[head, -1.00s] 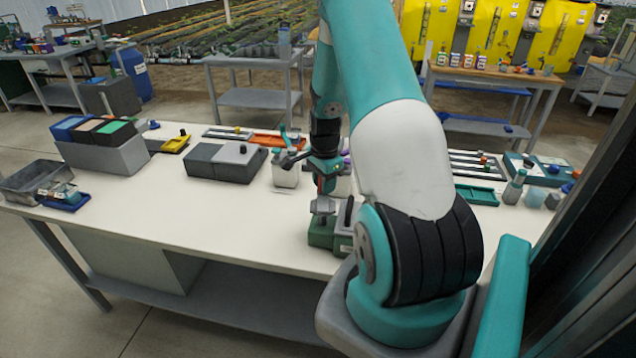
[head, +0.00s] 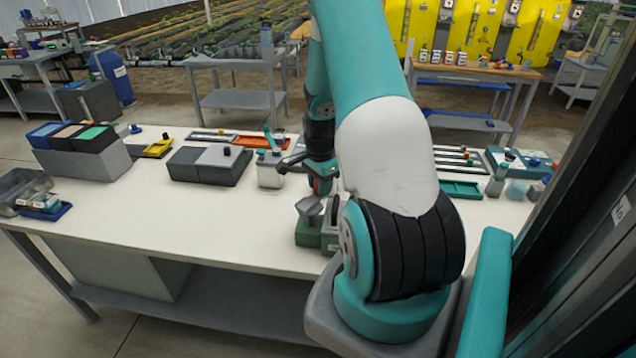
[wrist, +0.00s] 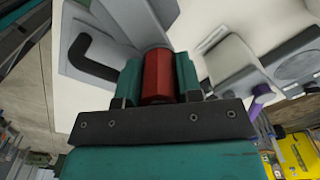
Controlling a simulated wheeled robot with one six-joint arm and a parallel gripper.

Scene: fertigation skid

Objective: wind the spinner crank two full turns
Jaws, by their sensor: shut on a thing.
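In the wrist view, the teal fingers of my gripper (wrist: 158,78) are shut on a red cylindrical grip (wrist: 157,65), one finger on each side. I take it for the spinner crank's handle. In the head view, my gripper (head: 321,182) points down near the front of the white bench, just above a small green and grey unit (head: 309,232). A grey flared part (head: 309,205) stands on that unit. My arm hides part of the unit, and the crank's arm and pivot cannot be made out.
A white-bodied container (head: 270,174) stands close behind and left of my gripper. A grey two-tone box (head: 209,165) is farther left. A black bent handle (wrist: 90,60) shows beside the held grip in the wrist view. The bench's front left (head: 150,215) is clear.

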